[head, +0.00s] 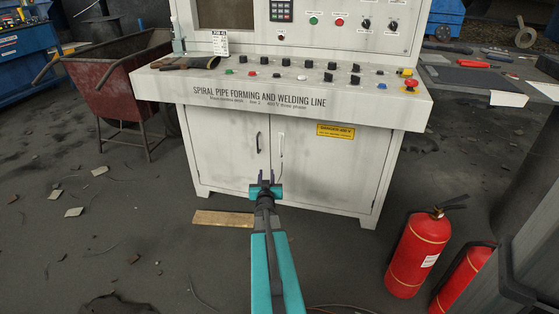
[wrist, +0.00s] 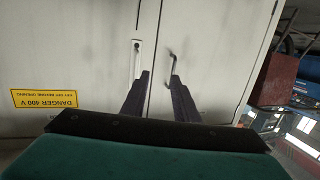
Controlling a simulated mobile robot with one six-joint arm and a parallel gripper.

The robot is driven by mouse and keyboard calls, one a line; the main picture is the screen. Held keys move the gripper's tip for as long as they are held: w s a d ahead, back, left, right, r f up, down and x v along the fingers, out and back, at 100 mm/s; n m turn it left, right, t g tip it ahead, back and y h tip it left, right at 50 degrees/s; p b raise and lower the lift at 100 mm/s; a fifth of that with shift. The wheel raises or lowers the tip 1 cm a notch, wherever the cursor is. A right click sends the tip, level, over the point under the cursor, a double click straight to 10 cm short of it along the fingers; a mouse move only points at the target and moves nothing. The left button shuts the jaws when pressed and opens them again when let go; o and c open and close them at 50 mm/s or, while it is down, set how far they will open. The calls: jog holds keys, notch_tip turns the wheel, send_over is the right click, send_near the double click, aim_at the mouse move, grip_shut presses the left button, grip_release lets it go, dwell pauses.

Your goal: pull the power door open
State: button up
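The pale cabinet has two closed doors below its control panel. The right door (head: 325,170) carries a yellow danger label (head: 336,130) and a light upright handle (head: 281,145). The left door (head: 225,150) has a dark handle (head: 259,143). In the wrist view the labelled door (wrist: 70,50) is on the left, with its light handle (wrist: 137,60); the dark handle (wrist: 174,64) is on the right. My gripper (head: 266,175) is open in front of the doors. In the wrist view my gripper (wrist: 160,76) has its fingertips apart, one near each handle; whether they touch is unclear.
Two red fire extinguishers (head: 418,254) stand at the front right. A wooden plank (head: 223,218) lies on the floor by the cabinet's left foot. A rusty red cart (head: 120,80) stands at the left. The floor at the front left has scattered debris.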

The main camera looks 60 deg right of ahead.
jog(key=shift+m+g+h, duration=0.3)
jog(key=shift+m+h, duration=0.2)
jog(key=shift+h, duration=0.4)
jog(key=s+d+r, duration=0.1)
jog(key=d, duration=0.1)
jog(key=s+d+r, duration=0.1)
jog(key=s, duration=0.1)
jog(key=shift+s+d+r+b, duration=0.15)
jog(key=shift+s+d+b, duration=0.05)
jog(key=shift+d+b, duration=0.15)
jog(key=shift+w+d, duration=0.1)
jog(key=shift+d, duration=0.05)
jog(key=b+x, duration=0.3)
jog(key=x, duration=1)
jog(key=shift+d, duration=0.15)
jog(key=shift+w, duration=0.1)
grip_shut()
